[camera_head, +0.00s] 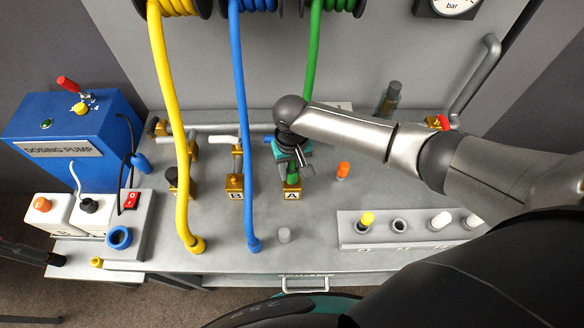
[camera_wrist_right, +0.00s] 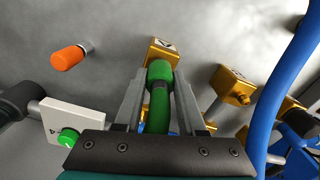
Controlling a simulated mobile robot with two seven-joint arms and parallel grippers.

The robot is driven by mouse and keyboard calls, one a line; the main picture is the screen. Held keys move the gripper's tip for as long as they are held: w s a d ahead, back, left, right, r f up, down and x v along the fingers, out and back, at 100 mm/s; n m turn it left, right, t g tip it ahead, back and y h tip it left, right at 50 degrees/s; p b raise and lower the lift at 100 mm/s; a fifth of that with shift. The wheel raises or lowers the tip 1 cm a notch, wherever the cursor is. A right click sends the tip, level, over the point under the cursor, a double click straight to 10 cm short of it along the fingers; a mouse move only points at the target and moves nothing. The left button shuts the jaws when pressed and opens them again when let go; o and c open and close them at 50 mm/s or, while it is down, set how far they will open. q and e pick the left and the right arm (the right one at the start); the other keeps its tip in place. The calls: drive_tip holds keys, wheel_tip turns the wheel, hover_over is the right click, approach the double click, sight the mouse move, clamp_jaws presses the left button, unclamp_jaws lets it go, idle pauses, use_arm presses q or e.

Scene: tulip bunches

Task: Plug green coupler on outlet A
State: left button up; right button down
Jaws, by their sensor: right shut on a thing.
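My right gripper (camera_head: 291,163) is shut on the green coupler (camera_head: 292,178) at the end of the green hose (camera_head: 313,60). The coupler is upright, directly over the brass block of outlet A (camera_head: 292,194). In the right wrist view, the green coupler (camera_wrist_right: 160,72) sits between the fingers of the gripper (camera_wrist_right: 158,88), its end against the brass block (camera_wrist_right: 163,50). I cannot tell whether it is fully seated. The gripper hides the coupler's upper part in the head view. My left gripper is not in view.
Brass outlet B (camera_head: 235,188) stands left of A, with the blue hose (camera_head: 243,120) close beside it. The yellow hose (camera_head: 165,90) is farther left. An orange-capped peg (camera_head: 343,170) stands right of A. A rack (camera_head: 370,236) with several sockets lies front right.

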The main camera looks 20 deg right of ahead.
sight(292, 167)
drive_tip(key=shift+f, duration=0.5)
drive_tip(key=shift+c, duration=2.1)
unclamp_jaws()
drive_tip(key=shift+r, duration=0.1)
wheel_tip(292, 167, up, 2)
drive_tip(key=p, duration=0.2)
drive_tip(key=shift+r+p, duration=0.25)
drive_tip(key=shift+p, duration=0.05)
drive_tip(key=shift+r, duration=1.2)
